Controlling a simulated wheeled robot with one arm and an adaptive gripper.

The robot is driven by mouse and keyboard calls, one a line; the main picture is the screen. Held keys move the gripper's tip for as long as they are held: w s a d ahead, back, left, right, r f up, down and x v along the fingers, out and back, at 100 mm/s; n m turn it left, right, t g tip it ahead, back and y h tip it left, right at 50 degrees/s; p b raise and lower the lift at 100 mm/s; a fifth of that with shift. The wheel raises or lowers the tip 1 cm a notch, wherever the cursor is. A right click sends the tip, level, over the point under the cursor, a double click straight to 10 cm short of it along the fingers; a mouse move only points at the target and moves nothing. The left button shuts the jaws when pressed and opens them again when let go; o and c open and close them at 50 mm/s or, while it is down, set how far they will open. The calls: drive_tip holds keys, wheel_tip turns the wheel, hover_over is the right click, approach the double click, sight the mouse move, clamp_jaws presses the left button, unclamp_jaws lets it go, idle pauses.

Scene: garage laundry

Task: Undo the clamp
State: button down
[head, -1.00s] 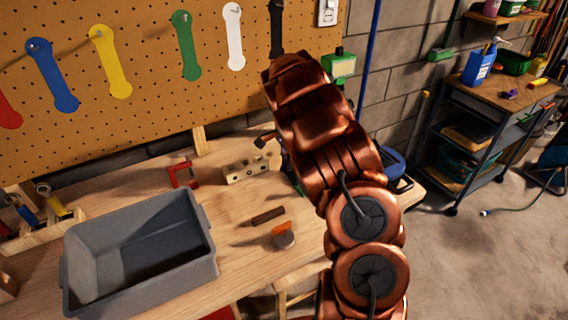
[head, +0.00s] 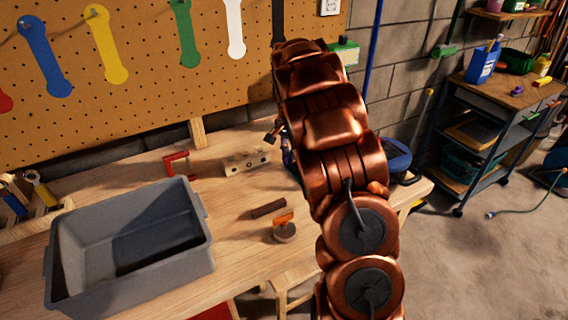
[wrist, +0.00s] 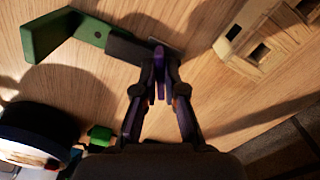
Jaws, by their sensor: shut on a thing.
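In the wrist view, a clamp-like piece has a green angled end (wrist: 88,28) and a dark grey bar that runs right to my fingertips. It lies over the wooden bench top. My gripper (wrist: 160,88) is shut on a narrow purple part at the bar's right end, probably the clamp's lever; the dim light hides how it joins the bar. In the head view my copper arm covers most of the gripper and this clamp.
A wooden block with holes (head: 246,161) and a red C-shaped frame (head: 179,163) are on the bench. A grey bin (head: 197,255), a dark bar (head: 268,208) and an orange-topped round object (head: 285,232) are nearer. A pegboard (head: 145,60) stands behind.

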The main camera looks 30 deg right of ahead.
drive_tip(key=n+b, duration=0.1)
drive_tip(key=n, duration=0.1)
drive_tip(key=n+b, duration=0.4)
drive_tip(key=shift+d+f, duration=0.2)
drive_tip(key=shift+f, duration=0.15)
drive_tip(key=n+b, duration=0.1)
drive_tip(key=n, duration=0.2)
drive_tip(key=shift+s, duration=0.1)
drive_tip(key=shift+s+n+b, duration=0.1)
drive_tip(key=shift+n+b, duration=0.55)
drive_tip(key=shift+n, duration=1.05)
drive_tip(key=shift+f, duration=0.1)
drive_tip(key=shift+s+a, duration=0.1)
drive_tip(key=c, duration=1.3)
unclamp_jaws()
drive_tip(key=shift+f, duration=0.2)
drive_tip(key=shift+o, duration=0.2)
drive_tip(key=shift+w+r, duration=0.15)
drive_tip(key=shift+w, duration=0.1)
drive_tip(key=shift+r, duration=0.35)
